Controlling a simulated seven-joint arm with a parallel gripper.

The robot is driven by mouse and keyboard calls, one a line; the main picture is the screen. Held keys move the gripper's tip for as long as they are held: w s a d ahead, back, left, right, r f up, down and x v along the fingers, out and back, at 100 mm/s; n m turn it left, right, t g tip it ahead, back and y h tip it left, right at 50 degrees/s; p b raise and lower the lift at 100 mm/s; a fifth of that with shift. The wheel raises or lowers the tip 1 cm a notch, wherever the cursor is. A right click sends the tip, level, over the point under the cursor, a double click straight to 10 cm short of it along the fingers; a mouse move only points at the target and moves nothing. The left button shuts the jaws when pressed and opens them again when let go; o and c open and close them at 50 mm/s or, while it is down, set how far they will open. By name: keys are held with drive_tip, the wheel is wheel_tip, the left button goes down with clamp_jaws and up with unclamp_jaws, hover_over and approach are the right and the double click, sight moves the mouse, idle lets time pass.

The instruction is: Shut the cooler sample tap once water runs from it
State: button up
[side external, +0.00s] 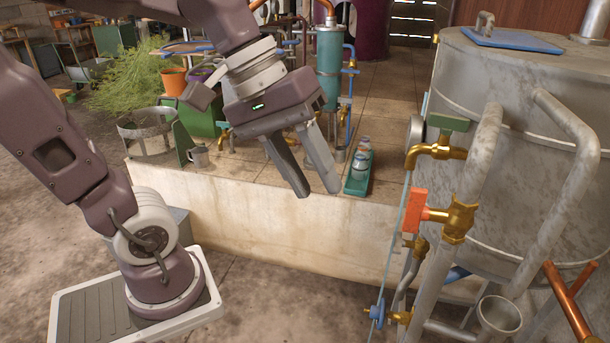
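My gripper (318,192) hangs in front of the pale low wall, its two fingers apart and nothing between them. A teal upright cylinder (329,62), possibly the cooler, stands behind it with brass fittings and small blue handles. On the large grey metal tank (500,80) at the right are a brass tap with a green handle (448,122) and a brass valve with an orange handle (414,211). A blue-handled valve (377,312) sits lower down. I cannot tell which is the cooler sample tap. I make out no running water. My gripper touches none of these.
A green tray (356,186) holding small jars sits on the ledge close to the right of my fingers. A metal funnel-like cup (499,315) is below the tank. Thick grey pipes (570,125) front the tank.

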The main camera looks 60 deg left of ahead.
drive_tip(key=shift+s+a+f+m, duration=0.15)
drive_tip(key=shift+s+m, duration=0.25)
